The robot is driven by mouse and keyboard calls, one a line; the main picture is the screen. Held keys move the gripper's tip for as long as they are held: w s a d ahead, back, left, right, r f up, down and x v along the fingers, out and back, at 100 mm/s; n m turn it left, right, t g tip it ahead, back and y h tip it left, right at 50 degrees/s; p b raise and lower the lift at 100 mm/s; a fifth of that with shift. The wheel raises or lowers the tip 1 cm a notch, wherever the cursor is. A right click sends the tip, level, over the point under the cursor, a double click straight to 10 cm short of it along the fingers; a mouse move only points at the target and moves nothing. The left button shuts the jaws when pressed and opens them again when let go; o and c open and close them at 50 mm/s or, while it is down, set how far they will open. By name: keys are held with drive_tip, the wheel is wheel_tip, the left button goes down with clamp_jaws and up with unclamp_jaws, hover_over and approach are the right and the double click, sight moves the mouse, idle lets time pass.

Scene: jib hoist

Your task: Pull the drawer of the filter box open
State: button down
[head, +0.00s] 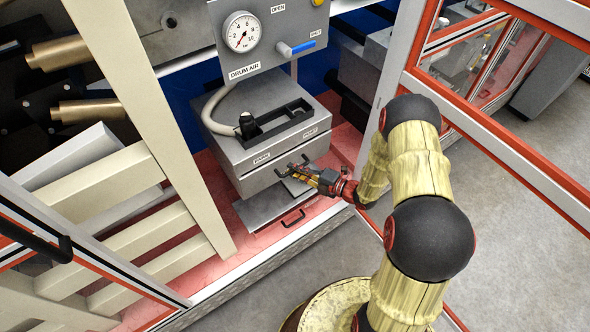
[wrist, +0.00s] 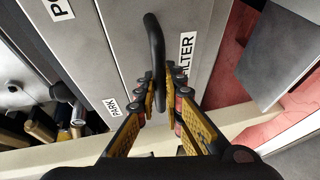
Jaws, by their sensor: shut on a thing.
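The filter box (head: 255,125) is a grey metal box below the gauge panel in the head view. Its drawer front (head: 252,184) is the lower grey band, and only a thin seam shows above it. In the wrist view the drawer front (wrist: 134,68) carries a FILTER label (wrist: 187,55) and a black bar handle (wrist: 154,40). My gripper (head: 293,172) is at the drawer front in the head view. In the wrist view my gripper (wrist: 162,98) is shut on the handle, one finger on each side. My fingers hide part of the handle in the head view.
A lower grey plate with its own black handle (head: 293,218) lies under the box. A black holder (head: 275,125) and a grey hose (head: 215,105) are on top. A cream post (head: 150,110) stands left, and a red-edged door frame (head: 480,115) right. Grey floor lies in front.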

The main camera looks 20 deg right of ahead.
drive_tip(key=s+d+p, duration=0.3)
drive_tip(key=s+p, duration=0.1)
drive_tip(key=s, duration=0.7)
drive_tip(key=s+d+p, duration=0.3)
drive_tip(key=s+d, duration=0.1)
drive_tip(key=s, duration=0.8)
drive_tip(key=shift+s+d+p, duration=0.2)
drive_tip(key=shift+d+p, duration=0.1)
drive_tip(key=shift+p, duration=0.1)
drive_tip(key=c, duration=1.9)
unclamp_jaws()
drive_tip(key=shift+d, duration=0.1)
drive_tip(key=v, duration=1.2)
